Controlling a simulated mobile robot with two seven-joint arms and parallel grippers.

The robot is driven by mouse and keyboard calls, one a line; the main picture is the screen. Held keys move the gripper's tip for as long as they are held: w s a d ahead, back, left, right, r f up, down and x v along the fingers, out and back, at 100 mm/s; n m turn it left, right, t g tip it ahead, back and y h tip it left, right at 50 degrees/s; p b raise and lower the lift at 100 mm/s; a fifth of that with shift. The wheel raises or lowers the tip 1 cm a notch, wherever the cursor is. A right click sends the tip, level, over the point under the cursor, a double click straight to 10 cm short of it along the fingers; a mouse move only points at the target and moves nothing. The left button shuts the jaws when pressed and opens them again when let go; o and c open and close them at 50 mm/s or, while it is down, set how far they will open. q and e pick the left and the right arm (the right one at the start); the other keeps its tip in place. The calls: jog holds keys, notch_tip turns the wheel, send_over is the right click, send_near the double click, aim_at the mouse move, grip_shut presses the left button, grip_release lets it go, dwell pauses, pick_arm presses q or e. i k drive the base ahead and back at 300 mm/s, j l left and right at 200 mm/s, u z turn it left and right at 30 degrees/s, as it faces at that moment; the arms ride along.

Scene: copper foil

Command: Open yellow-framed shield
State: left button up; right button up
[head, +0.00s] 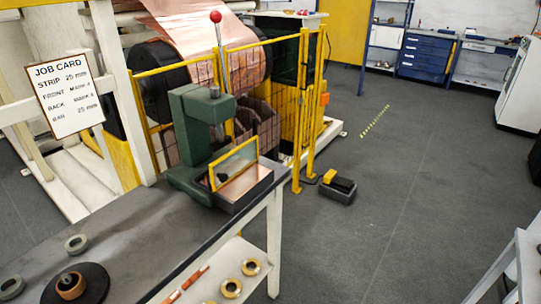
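The yellow-framed shield (234,164) is at the front of a green bench press (192,135). Its see-through pane stands tilted upward, in front of the press column and above a copper-coloured plate (243,184) on the press bed. A small dark knob (221,177) shows near the pane's lower left. I cannot tell from this view whether the shield is fully closed. Neither of my grippers is in view.
The press stands at the far end of a dark-topped bench (120,240). Rings (76,243) and a dark round base (78,285) lie at its near left. Yellow mesh guarding (303,100) is behind. A foot pedal (339,189) sits on the floor. Open floor lies to the right.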

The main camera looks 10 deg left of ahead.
aim_at(223, 178)
jog(key=i+l+z, duration=0.1)
jog(key=i+z, duration=0.25)
jog(key=i, duration=0.4)
jog(key=i+j+z, duration=0.1)
jog(key=i+z, duration=0.25)
jog(key=i, duration=0.4)
jog(key=i+u, duration=0.25)
jog(key=i, duration=0.15)
jog(key=i+l+u, duration=0.25)
jog(key=i, duration=0.15)
jog(key=i+u, duration=0.3)
jog(key=u, duration=1.7)
jog(key=l, duration=0.1)
